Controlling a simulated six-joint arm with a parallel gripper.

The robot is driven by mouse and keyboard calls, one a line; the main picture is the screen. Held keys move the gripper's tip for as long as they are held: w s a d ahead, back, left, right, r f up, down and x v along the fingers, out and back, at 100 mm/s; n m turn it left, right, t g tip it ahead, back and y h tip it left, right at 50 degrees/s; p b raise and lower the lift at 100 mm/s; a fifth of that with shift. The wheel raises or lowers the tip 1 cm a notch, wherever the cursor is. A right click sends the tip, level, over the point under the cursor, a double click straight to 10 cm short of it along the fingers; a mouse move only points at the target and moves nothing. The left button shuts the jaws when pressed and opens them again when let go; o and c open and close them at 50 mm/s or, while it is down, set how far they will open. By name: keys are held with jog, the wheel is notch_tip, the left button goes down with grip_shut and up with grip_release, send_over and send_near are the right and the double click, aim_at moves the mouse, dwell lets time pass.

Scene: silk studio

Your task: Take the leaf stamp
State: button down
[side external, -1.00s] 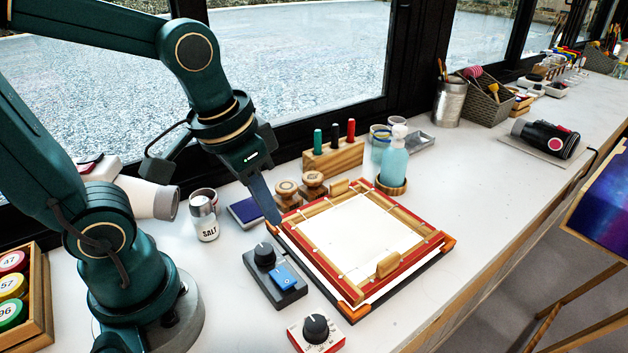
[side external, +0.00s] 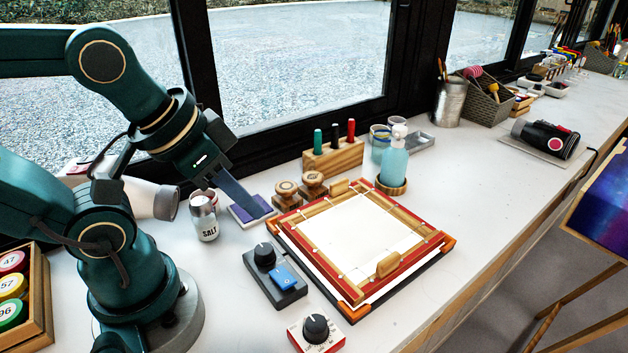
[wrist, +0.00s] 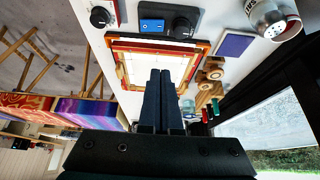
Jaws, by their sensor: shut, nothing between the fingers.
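Two round wooden stamps stand side by side at the back left of the framed screen: a nearer stamp (side external: 287,194) and a farther stamp (side external: 313,183). Both also show in the wrist view, one stamp (wrist: 213,73) above the other. I cannot tell which one bears the leaf. My gripper (side external: 266,211) is shut and empty, its fingers slanting down over the purple ink pad (side external: 242,214), to the left of the stamps. In the wrist view the closed fingers (wrist: 160,76) point toward the framed screen, left of the stamps.
The red and wooden framed screen (side external: 360,232) lies right of the stamps. A wooden block with coloured handles (side external: 333,158) stands behind them. A salt shaker (side external: 205,218) is at left, and a dark switch box (side external: 275,278) is in front.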

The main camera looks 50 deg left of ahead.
jog(key=c, duration=1.5)
grip_release()
jog(key=shift+c, duration=0.2)
jog(key=o, duration=1.2)
jog(key=n+g, duration=0.2)
jog(key=g, duration=0.1)
send_near(312, 177)
jog(key=d, duration=0.4)
jog(key=shift+g, duration=0.6)
jog(key=a+f, duration=0.1)
jog(key=w+a+f, duration=0.1)
jog(key=f, duration=0.1)
jog(key=a+f, duration=0.1)
jog(key=f, duration=0.1)
jog(key=shift+w+a, duration=0.35)
jog(key=shift+w+a+f, duration=0.1)
jog(key=shift+w+f, duration=0.1)
jog(key=shift+f, duration=1.15)
jog(key=shift+w+a+f, duration=0.1)
jog(key=shift+w+f, duration=0.05)
jog(key=shift+f, duration=1.15)
